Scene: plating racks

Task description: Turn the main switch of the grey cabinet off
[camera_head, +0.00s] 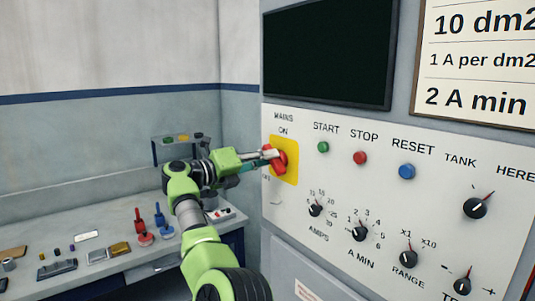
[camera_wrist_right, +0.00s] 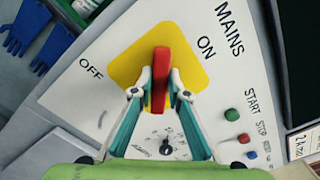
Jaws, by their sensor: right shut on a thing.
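The grey cabinet's main switch is a red handle (camera_wrist_right: 161,70) on a yellow plate (camera_wrist_right: 128,68), under the word MAINS. In the wrist view the handle's far end points between the printed words ON, at its right, and OFF, at its left. The handle also shows in the head view (camera_head: 279,162), partly behind my gripper. My right gripper (camera_wrist_right: 160,92) has its two fingers closed on the handle, one on each side; it also shows in the head view (camera_head: 271,155). My left gripper is in neither view.
Right of the switch are a green START button (camera_head: 323,147), a red STOP button (camera_head: 360,158), a blue RESET button (camera_head: 407,171) and several black knobs. A dark screen (camera_head: 328,55) is above. A bench (camera_head: 120,262) with small tools stands at the left.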

